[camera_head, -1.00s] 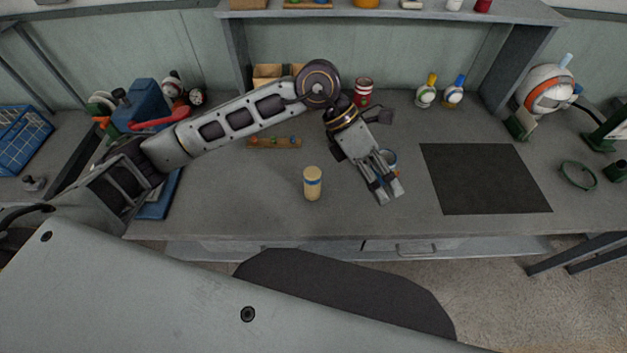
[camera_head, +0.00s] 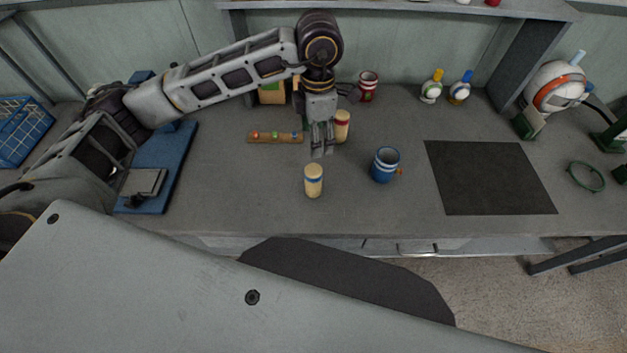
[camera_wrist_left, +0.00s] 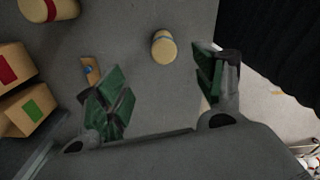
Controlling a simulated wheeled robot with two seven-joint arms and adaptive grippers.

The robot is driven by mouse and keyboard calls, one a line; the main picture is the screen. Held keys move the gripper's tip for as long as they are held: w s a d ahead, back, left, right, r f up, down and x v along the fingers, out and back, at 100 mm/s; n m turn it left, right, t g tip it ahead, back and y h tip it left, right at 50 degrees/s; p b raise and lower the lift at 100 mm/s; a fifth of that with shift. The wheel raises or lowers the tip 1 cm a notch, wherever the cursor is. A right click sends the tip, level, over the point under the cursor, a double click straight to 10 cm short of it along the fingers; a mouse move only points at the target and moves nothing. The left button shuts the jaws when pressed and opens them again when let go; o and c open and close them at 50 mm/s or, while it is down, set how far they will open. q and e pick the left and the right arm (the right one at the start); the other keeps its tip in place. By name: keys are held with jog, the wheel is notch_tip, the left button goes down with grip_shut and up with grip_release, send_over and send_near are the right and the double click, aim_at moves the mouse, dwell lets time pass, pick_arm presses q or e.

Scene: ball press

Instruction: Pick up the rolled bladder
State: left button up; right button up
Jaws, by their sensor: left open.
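Two cream rolls could be the rolled bladder; I cannot tell which is meant. One has a blue band (camera_head: 313,181) and stands upright near the front of the bench. It also shows in the left wrist view (camera_wrist_left: 164,47), ahead of and between my finger pads. The other has a red band (camera_head: 342,126) and stands farther back, just right of my gripper; it shows at the upper left in the left wrist view (camera_wrist_left: 52,10). My left gripper (camera_head: 322,153) is open and empty, pointing down behind the blue-banded roll, apart from it. My right gripper is out of view.
A blue mug (camera_head: 382,166) stands to the right. A wooden strip with coloured pegs (camera_head: 274,138) lies to the left. Cartons (camera_wrist_left: 35,108) stand at the back. A red-striped can (camera_head: 368,86) and two bottles stand farther back. A dark mat (camera_head: 488,178) lies right.

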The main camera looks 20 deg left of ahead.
aim_at(314, 169)
pick_arm(q)
notch_tip(314, 169, down, 8)
jog(key=shift+p, duration=0.35)
jog(key=shift+f, duration=0.3)
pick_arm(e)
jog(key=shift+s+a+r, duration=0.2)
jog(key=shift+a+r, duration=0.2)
pick_arm(q)
jog(key=shift+s+a+f+p, duration=0.1)
jog(key=shift+s+f+p, duration=0.1)
jog(key=shift+f, duration=0.25)
jog(key=shift+s+a+f+p, duration=0.1)
jog(key=shift+f+p, duration=0.05)
jog(key=shift+f, duration=0.25)
jog(key=shift+s+f, duration=0.1)
jog(key=shift+f, duration=0.85)
jog(key=shift+f+p, duration=0.35)
jog(key=shift+f, duration=0.45)
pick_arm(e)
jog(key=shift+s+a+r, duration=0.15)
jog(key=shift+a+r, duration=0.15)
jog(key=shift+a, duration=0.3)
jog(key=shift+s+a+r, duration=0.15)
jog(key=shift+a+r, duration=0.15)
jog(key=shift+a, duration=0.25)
